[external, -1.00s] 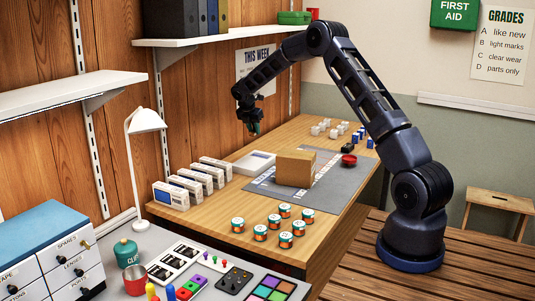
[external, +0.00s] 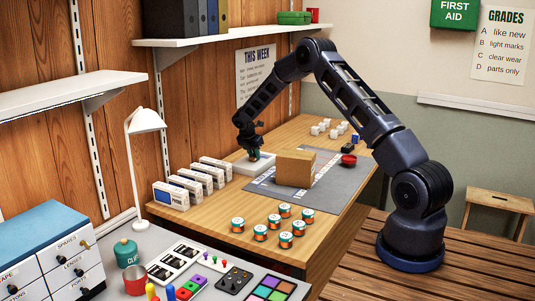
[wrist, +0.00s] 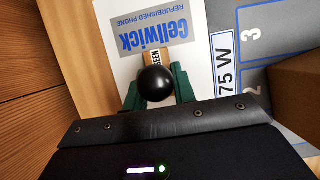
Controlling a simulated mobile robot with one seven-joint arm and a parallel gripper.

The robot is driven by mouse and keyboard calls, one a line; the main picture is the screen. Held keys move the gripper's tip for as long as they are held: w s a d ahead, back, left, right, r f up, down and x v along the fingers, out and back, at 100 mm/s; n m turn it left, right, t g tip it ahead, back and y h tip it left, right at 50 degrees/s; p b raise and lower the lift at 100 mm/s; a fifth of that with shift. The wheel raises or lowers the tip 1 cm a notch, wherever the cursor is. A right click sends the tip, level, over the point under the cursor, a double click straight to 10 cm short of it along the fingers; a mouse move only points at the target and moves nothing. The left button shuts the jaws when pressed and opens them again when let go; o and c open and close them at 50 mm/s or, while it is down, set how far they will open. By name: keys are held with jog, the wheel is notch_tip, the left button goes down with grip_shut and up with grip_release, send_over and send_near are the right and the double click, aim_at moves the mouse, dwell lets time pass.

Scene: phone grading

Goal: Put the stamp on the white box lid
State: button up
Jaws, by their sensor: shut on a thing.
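The white box lid (wrist: 112,75) fills the upper middle of the wrist view, with a grey "Cellwick refurbished phone" label on it. In the external view the lid (external: 243,169) lies on the wooden table, beside the grey mat. The stamp (wrist: 155,84) has a round black knob and a wooden body with a label that partly reads "EEN". My gripper (wrist: 158,93) is shut on the stamp, with a green finger at each side. In the external view my gripper (external: 254,155) is low over the lid. I cannot tell whether the stamp's underside touches it.
A brown cardboard box (external: 295,169) stands on the grey mat (external: 338,182), close to the right of my gripper. Several white phone boxes (external: 171,195) stand in a row at the left. Several round tins (external: 285,240) stand in front. A red round thing (external: 348,160) is farther right.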

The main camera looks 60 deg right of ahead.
jog(key=o, duration=1)
jog(key=s+a+r+m, duration=0.1)
jog(key=s+a+r, duration=0.3)
jog(key=r, duration=0.5)
jog(key=s+a+r+m+t, duration=0.1)
jog(key=a+r+m, duration=0.1)
jog(key=a+r, duration=0.6)
jog(key=s+a+r+m, duration=0.1)
jog(key=s+a+r, duration=0.25)
jog(key=r, duration=0.75)
jog(key=s+a+r+m+t+y, duration=0.1)
jog(key=s+a+r+m, duration=0.4)
jog(key=s+a+r, duration=0.7)
jog(key=s+a+r+m+t+y, duration=0.15)
jog(key=s+a+m, duration=0.4)
jog(key=s, duration=1.05)
jog(key=shift+s+a+f+m+t+y, duration=0.25)
jog(key=shift+s+a+f+m, duration=0.4)
jog(key=shift+s+a, duration=1.55)
jog(key=shift+s+a+f+m+t+y, duration=0.1)
jog(key=shift+s+a+f+m+y, duration=0.45)
jog(key=shift+s, duration=3.2)
jog(key=shift+s+a+f+m+t+y, duration=0.2)
jog(key=shift+s+a+f+m, duration=0.45)
jog(key=shift+s+a, duration=1.6)
